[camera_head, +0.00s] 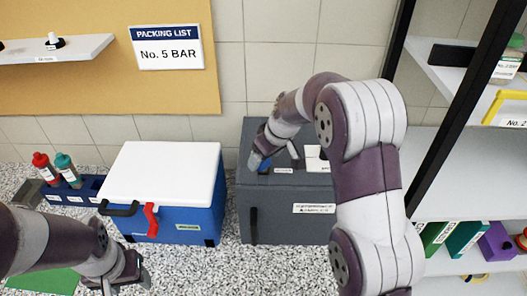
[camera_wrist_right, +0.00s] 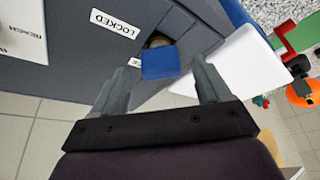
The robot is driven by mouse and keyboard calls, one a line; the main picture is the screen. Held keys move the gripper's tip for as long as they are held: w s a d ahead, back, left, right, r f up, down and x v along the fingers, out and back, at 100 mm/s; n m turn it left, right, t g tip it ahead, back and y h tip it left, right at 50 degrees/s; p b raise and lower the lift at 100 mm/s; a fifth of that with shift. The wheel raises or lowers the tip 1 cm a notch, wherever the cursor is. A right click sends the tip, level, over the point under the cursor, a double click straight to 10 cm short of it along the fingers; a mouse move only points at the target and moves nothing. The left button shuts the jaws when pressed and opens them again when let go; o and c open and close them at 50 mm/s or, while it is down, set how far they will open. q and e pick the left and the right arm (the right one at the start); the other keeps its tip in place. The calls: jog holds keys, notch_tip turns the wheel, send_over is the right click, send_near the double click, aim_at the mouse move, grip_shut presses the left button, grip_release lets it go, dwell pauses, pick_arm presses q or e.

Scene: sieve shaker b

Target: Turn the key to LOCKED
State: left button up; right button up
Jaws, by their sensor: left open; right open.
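The blue key (camera_wrist_right: 160,62) stands in a brass-coloured lock on the dark grey box (camera_head: 262,215), as the right wrist view shows. A white LOCKED label (camera_wrist_right: 116,23) lies beside it, and a second label (camera_wrist_right: 133,65) is partly hidden near the key. My right gripper (camera_wrist_right: 163,84) is open, with its fingers on either side of the key and a visible gap to each. In the head view my right arm reaches over the box and partly hides its top. My left gripper (camera_head: 130,277) is open and empty, low at the left.
A blue cooler (camera_head: 175,210) with a white lid (camera_head: 165,172) and red latch stands left of the grey box. A blue rack (camera_head: 75,190) with bottles is farther left. A black-framed shelf (camera_head: 440,150) stands at the right. A packing list sign (camera_head: 167,47) hangs behind.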

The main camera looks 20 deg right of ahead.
jog(key=shift+x, duration=0.75)
jog(key=shift+f, duration=0.2)
